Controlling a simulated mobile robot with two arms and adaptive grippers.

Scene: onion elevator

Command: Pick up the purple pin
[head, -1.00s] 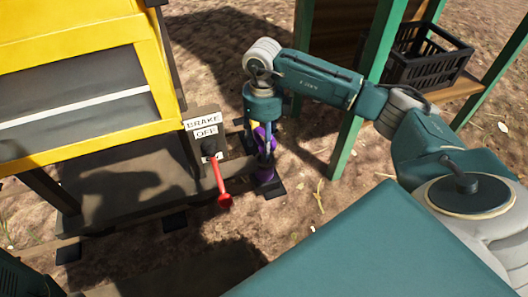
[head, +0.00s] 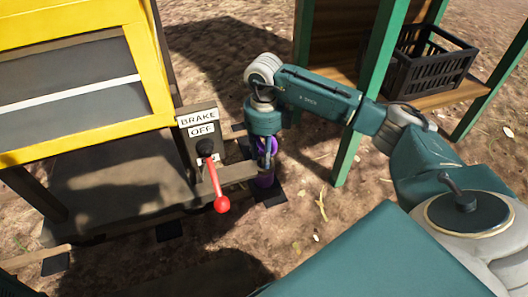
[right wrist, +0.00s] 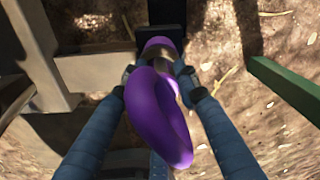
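The purple pin (right wrist: 158,125) has a loop-shaped handle, seen from above in the right wrist view, with a greyish neck and a purple part beyond it. In the head view the pin (head: 265,181) stands upright at the end of a wooden beam beside the cart, partly hidden by my right gripper (head: 265,166). My right gripper points down over it. In the right wrist view its fingers (right wrist: 158,74) lie on both sides of the handle, with their tips near the neck. Whether they press on the pin is unclear. My left gripper is not in view.
A yellow-framed cart (head: 150,75) stands at left. A red brake lever (head: 221,204) projects close left of the pin, below a BRAKE OFF sign (head: 200,124). A green post (head: 365,95) and a shelf with a black crate (head: 430,60) stand at right.

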